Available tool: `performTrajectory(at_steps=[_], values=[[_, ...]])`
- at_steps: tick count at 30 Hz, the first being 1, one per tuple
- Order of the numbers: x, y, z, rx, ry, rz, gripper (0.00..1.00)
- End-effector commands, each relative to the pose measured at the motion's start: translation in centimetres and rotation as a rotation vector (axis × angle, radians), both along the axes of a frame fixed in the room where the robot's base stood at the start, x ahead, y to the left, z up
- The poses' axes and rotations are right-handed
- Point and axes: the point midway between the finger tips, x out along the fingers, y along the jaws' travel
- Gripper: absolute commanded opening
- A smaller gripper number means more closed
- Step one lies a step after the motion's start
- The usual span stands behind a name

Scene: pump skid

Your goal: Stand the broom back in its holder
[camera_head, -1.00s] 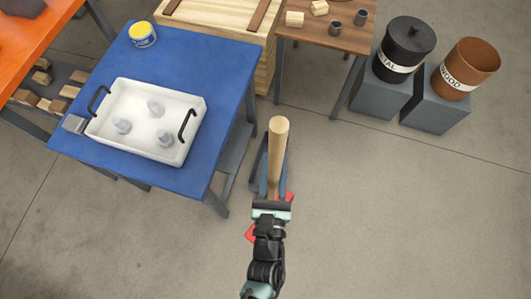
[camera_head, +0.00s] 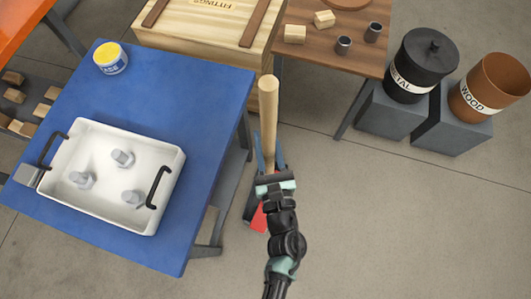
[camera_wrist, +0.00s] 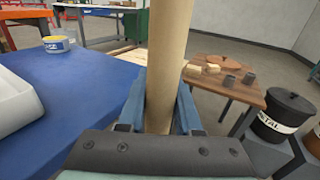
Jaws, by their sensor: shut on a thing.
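The broom (camera_head: 269,112) is upright in the head view, its pale wooden handle rising above my gripper (camera_head: 269,163). A red part (camera_head: 259,218) shows low down behind my wrist, probably the broom's head. My gripper's blue fingers are on both sides of the handle and shut on it. In the wrist view the handle (camera_wrist: 169,60) runs up between the fingers (camera_wrist: 160,110). I cannot see a broom holder in either view.
A blue table (camera_head: 175,90) with a white tray (camera_head: 75,205) of several bolts stands close on the left. A wooden crate (camera_head: 205,50) and brown table (camera_head: 350,55) are behind. METAL (camera_head: 420,75) and WOOD (camera_head: 490,90) bins stand right. Floor (camera_head: 400,220) at right is clear.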

Motion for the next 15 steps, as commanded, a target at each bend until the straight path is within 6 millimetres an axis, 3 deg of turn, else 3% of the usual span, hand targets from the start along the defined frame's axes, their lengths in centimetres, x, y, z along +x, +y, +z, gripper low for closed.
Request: performTrajectory(at_steps=[1, 3, 15], values=[[0.7, 0.1, -1.4, -0.002, -0.010, 0.020, 0.00], [1.5, 0.1, -2.3, -0.003, -0.010, 0.039, 0.00], [5.3, 0.8, -5.3, 0.011, -0.020, 0.116, 0.00]])
